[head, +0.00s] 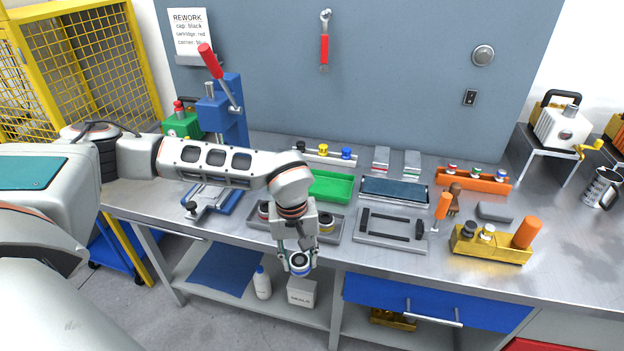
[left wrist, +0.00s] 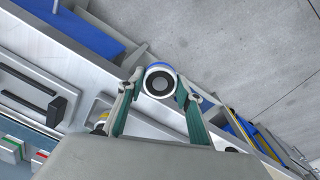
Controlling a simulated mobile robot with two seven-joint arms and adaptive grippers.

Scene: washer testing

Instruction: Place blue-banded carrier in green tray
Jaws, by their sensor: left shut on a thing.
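My left gripper (head: 299,258) is shut on the blue-banded carrier (head: 300,265), a short round piece with a blue band. It holds the carrier in front of the bench's front edge, over the lower shelf area. In the left wrist view the carrier (left wrist: 160,82) sits between the two fingertips (left wrist: 158,92), showing a dark round centre, a pale ring and a blue edge. The green tray (head: 332,186) lies on the bench behind the gripper. Its visible part looks empty; my left arm hides its left end. My right gripper is not in view.
A grey tray (head: 337,232) with a red-banded and a yellow-banded piece stands between gripper and green tray. A grey frame fixture (head: 390,245) and dark-topped tray (head: 395,190) lie to the right. A blue press (head: 228,115) stands at back left.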

